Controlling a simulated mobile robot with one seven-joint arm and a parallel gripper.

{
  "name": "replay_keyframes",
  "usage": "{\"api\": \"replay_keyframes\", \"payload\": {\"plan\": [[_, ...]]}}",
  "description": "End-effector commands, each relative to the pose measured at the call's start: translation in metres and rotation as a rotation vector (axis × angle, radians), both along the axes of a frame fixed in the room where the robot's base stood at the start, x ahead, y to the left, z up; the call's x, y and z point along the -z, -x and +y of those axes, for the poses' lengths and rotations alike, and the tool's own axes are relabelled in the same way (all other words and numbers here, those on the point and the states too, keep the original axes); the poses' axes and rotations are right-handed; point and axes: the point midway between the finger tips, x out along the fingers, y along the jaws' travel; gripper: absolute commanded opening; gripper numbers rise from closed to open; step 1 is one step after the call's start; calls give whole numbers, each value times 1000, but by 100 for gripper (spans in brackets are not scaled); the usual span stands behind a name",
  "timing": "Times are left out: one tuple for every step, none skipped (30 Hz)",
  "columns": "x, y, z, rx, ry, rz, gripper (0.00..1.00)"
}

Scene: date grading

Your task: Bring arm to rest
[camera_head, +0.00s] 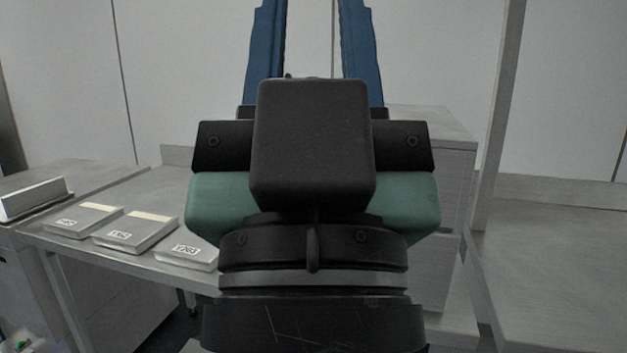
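My gripper (313,30) fills the middle of the head view, seen from behind, with its black and green body low and its blue fingers pointing up. The fingers stand wide apart, and only the pale wall shows between them. The gripper is open and empty. The ends of the fingers run out of the top of the picture. My gripper and wrist hide the middle of the scene behind them.
Several shallow labelled trays, such as the middle one (121,242), sit on a metal table (150,186) at left. A silver box (34,199) stands farther left. A grey cabinet (456,180) is behind my gripper. A bare-looking worktop (560,255) lies right, beside an upright post (497,110).

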Motion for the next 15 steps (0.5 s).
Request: {"api": "replay_keyframes", "payload": {"plan": [[-32,0,0,0,0,0,35],[-41,0,0,0,0,1,35],[-53,0,0,0,0,1,35],[-62,0,0,0,0,1,35],[-71,0,0,0,0,1,35],[-83,0,0,0,0,1,35],[-92,0,0,-1,1,1,35],[-101,0,0,-1,1,1,35],[-112,0,0,-1,1,1,35],[-119,0,0,-1,1,1,35],[-126,0,0,-1,1,1,35],[-134,0,0,-1,1,1,35],[-139,0,0,-1,1,1,35],[-143,0,0,-1,1,1,35],[-148,0,0,-1,1,1,35]]}}
